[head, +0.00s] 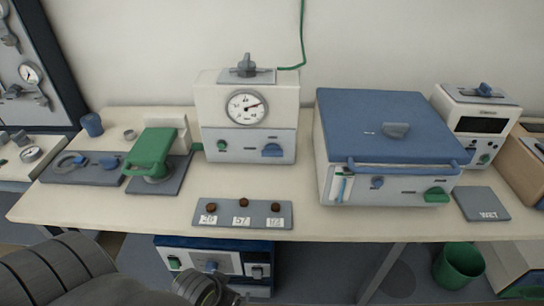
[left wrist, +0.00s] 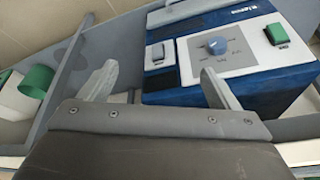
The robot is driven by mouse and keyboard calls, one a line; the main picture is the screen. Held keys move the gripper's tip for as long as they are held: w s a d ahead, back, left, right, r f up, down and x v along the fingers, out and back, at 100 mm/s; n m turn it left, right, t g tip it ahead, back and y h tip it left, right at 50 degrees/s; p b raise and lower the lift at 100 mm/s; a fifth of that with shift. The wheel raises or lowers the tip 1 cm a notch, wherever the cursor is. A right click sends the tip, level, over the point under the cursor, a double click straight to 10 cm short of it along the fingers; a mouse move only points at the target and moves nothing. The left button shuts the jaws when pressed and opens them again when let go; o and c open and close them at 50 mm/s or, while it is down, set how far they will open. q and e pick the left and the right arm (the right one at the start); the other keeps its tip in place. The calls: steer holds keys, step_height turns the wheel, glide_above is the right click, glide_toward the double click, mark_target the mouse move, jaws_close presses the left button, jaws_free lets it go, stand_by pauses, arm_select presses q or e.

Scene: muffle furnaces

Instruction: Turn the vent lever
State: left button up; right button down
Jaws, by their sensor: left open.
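I cannot tell for sure which part is the vent lever. A grey lever (head: 246,66) stands on top of the white gauge unit (head: 205,103) on the table, and a blue lever (head: 272,150) is on that unit's front. My left arm comes in at the lower left of the head view, below the table's front edge. In the left wrist view my left gripper (left wrist: 160,70) is open, with nothing between its fingers. Beyond the fingers is a blue and white unit (left wrist: 208,75) with a blue knob (left wrist: 215,46). My right gripper is not in view.
A furnace with a blue lid (head: 375,118) stands right of the gauge unit. A green-handled tool (head: 151,149) is to its left, and a grey tray (head: 228,222) with brown pieces lies in front. The blue and white unit (head: 209,256) is under the table. A green bin (head: 457,266) is lower right.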

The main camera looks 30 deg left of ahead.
arm_select(q)
steer(key=w+d+r+n+t+h, duration=0.3)
steer(key=w+d+r+n+t, duration=0.25)
steer(key=w+r, duration=0.25)
steer(key=w+d+r+n+t+h, duration=0.3)
steer(key=w+d+r+n+t, duration=0.25)
steer(key=w+r, duration=0.2)
step_height(320, 180, up, 4)
steer(key=w+a+n+t+y, duration=0.2)
steer(key=w+n+t, duration=0.1)
steer(key=n, duration=0.5)
steer(key=n+g+y, duration=0.3)
steer(key=n+y, duration=0.9)
steer(key=n, duration=1)
glide_toward(272, 155)
steer(key=shift+y, duration=0.3)
steer(key=p+x, duration=0.1)
steer(key=x, duration=0.3)
steer(key=p+x, duration=0.1)
steer(key=x, duration=0.4)
steer(key=shift+w+f, duration=0.25)
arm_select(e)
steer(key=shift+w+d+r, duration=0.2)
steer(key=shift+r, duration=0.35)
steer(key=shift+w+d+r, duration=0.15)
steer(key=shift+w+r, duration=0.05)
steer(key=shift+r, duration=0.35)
